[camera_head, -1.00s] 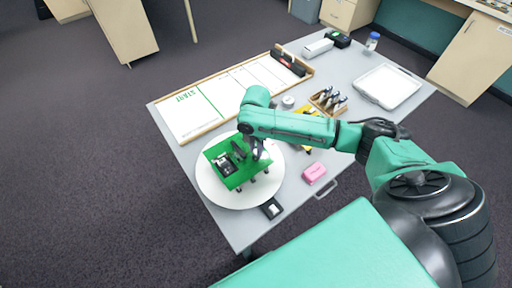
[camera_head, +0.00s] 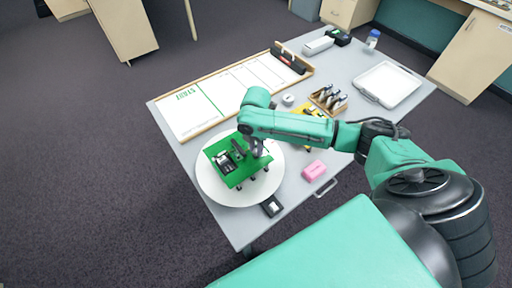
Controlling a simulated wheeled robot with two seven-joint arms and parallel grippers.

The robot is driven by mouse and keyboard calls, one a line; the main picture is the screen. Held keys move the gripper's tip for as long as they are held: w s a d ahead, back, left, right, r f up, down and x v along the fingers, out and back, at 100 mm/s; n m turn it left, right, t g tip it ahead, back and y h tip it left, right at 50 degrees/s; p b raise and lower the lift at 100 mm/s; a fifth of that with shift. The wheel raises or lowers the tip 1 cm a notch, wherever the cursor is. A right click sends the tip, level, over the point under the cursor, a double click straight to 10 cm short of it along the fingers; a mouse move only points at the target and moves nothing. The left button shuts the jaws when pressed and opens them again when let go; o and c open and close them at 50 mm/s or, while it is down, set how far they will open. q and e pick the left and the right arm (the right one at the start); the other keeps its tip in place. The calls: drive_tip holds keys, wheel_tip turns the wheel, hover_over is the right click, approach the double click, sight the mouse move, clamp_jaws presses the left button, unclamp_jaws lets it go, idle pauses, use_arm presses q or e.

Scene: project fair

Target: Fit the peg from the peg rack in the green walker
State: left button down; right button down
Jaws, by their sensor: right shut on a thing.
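The green walker (camera_head: 228,173) stands on a round white disc (camera_head: 215,194) at the near left of the table. It has a flat green top with black and grey parts, and short dark legs show below it. My right gripper (camera_head: 257,152) is over the right side of the walker, pointing down. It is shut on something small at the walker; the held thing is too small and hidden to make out. The peg rack (camera_head: 321,104), a wooden holder with several dark upright pieces, is behind my right arm. My left gripper is not in view.
A white START board (camera_head: 225,92) lies along the back left. A pink block (camera_head: 315,169) and a small black box (camera_head: 272,207) lie near the front edge. A white tray (camera_head: 388,85) is at the right. A yellow thing is partly behind my arm.

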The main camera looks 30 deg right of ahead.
drive_tip(key=shift+f+p, duration=0.3)
drive_tip(key=shift+p, duration=0.2)
idle(0.7)
drive_tip(key=c, duration=0.6)
unclamp_jaws()
wheel_tip(320, 180, up, 5)
drive_tip(key=p, duration=0.5)
drive_tip(key=shift+r+p, duration=0.1)
drive_tip(key=shift+p, duration=0.3)
drive_tip(key=shift+r+p, duration=0.35)
drive_tip(key=shift+r, duration=0.8)
